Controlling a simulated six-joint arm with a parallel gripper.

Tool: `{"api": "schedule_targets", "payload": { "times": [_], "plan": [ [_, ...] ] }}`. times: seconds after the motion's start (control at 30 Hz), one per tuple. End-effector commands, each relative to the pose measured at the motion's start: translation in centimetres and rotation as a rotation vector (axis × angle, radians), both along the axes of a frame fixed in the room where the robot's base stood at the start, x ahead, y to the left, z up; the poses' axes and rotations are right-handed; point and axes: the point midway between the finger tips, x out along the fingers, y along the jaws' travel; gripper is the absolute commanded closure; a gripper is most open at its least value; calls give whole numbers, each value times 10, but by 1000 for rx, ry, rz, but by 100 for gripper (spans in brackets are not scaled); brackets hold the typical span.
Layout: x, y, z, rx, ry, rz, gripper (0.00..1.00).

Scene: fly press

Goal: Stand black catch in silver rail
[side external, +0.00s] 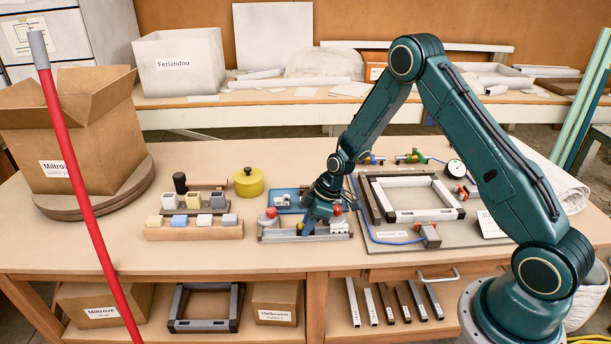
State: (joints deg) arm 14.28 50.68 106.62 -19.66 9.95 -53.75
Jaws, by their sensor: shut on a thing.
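The silver rail (280,236) lies along the front of the small fixture near the middle of the bench, running left to right. My gripper (307,229) points down at the rail, close to its middle. Its jaws are shut on a small dark piece, which appears to be the black catch. The piece is mostly hidden by the fingers and very small in this view. I cannot tell whether it touches the rail or stands upright.
A red knob (271,213) and a white block (340,227) flank my gripper closely. To the left are a wooden block rack (195,232) and a yellow pot (248,182). A frame jig (415,203) is at the right. The bench front is clear.

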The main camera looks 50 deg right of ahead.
Motion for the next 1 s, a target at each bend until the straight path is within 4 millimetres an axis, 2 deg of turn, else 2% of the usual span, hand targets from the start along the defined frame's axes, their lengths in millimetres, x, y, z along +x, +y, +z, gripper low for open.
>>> {"api": "schedule_targets", "payload": {
  "times": [0.03,0.1,0.13,0.23,0.27,0.7,0.73,1.0],
  "plan": [
    [-1,0,-7,-6,4,-2,100],
    [-1,0,-7,-7,4,-1,100],
    [-1,0,-7,-7,4,-1,79],
    [-1,0,-7,-6,5,-1,59],
    [-1,0,-7,-5,6,-1,55],
    [-6,5,-8,6,19,7,55],
    [-6,5,-8,6,20,8,63],
    [-6,6,-7,7,20,10,62]
  ]
}}
